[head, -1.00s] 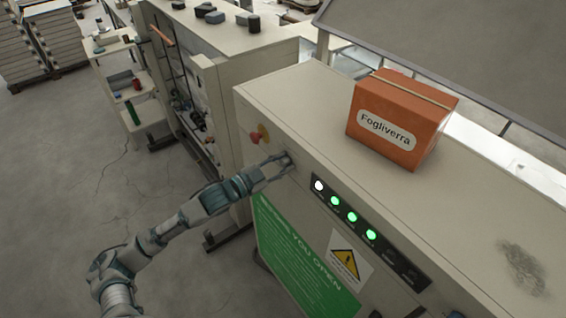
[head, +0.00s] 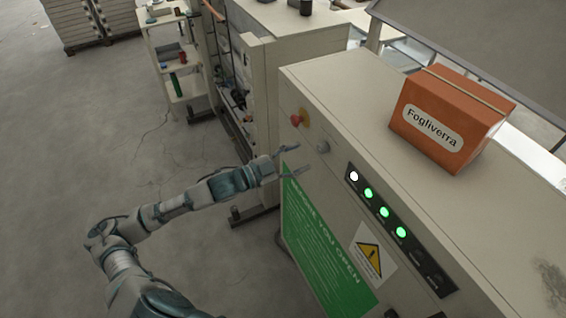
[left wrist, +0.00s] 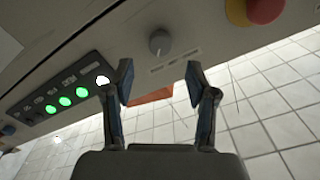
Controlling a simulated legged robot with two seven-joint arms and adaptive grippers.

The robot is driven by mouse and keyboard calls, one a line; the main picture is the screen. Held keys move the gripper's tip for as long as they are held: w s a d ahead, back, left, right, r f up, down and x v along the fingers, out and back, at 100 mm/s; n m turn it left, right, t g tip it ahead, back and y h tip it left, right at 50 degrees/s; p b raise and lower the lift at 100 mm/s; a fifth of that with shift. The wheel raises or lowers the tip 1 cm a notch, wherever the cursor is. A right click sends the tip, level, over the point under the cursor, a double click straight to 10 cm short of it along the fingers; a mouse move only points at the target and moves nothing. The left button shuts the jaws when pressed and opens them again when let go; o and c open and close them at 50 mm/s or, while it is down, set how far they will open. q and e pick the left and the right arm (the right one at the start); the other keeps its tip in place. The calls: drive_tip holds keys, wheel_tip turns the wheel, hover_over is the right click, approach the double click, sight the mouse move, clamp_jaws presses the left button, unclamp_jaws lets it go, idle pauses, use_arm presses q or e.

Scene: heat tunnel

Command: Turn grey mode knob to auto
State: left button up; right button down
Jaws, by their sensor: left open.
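The grey mode knob (head: 323,147) sits on the front panel of the beige cabinet, between the red button and the row of lights. In the left wrist view the knob (left wrist: 160,42) is round with a light pointer mark, above and between my fingertips. My left gripper (head: 293,162) is open and empty, just off the panel and apart from the knob. In the left wrist view its two fingers (left wrist: 160,82) are spread, with the knob beyond them. The small label beside the knob is too small to read. My right gripper is not in view.
A red button on a yellow base (head: 297,119) is left of the knob. A light strip (head: 391,222) with a white and several green lamps lies to its right. An orange box (head: 447,120) stands on the cabinet top (head: 350,75). Open floor (head: 90,150) lies left.

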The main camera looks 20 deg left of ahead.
use_arm(q)
drive_tip(key=v, duration=0.5)
drive_tip(key=shift+a+f, duration=0.1)
drive_tip(key=shift+a, duration=0.1)
idle(0.4)
